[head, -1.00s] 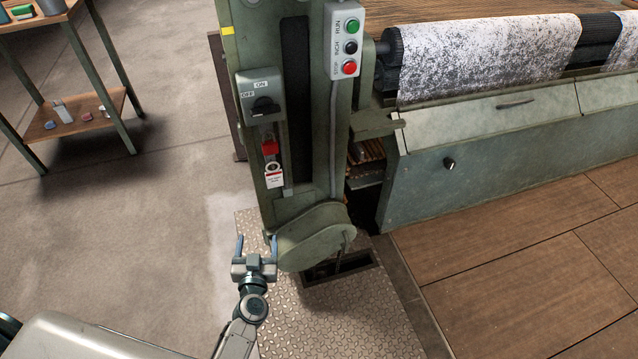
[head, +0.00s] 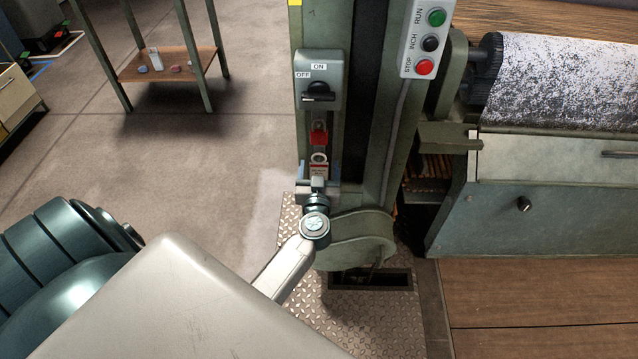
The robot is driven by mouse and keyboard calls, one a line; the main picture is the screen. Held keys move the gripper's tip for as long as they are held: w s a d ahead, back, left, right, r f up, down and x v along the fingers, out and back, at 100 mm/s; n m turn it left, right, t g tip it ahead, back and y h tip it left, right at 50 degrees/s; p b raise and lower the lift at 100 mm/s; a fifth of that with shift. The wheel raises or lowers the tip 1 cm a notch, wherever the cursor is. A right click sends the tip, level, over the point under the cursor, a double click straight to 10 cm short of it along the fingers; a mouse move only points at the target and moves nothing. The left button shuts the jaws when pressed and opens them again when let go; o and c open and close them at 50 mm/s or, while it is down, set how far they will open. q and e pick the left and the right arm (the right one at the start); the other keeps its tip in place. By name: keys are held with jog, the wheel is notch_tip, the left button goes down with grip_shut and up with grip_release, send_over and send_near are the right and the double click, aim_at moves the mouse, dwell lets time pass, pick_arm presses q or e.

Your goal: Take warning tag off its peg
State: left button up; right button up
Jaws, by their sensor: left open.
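The warning tag (head: 318,168) is a small white and red card hanging on the green machine column, below a red padlock (head: 318,134). Its lower part is hidden behind my left gripper. The peg itself is too small to make out. My left gripper (head: 318,176) is open, with its fingers pointing up at the column, one on each side of the tag's lower part. I cannot tell whether it touches the tag. My right gripper is not in view.
A grey ON/OFF switch box (head: 320,80) sits above the padlock. A RUN/INCH/STOP button panel (head: 428,38) is at the upper right of the column. A rounded green housing (head: 355,240) bulges below the gripper.

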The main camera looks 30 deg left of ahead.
pick_arm(q)
jog(key=shift+x, duration=1.2)
jog(key=c, duration=1.1)
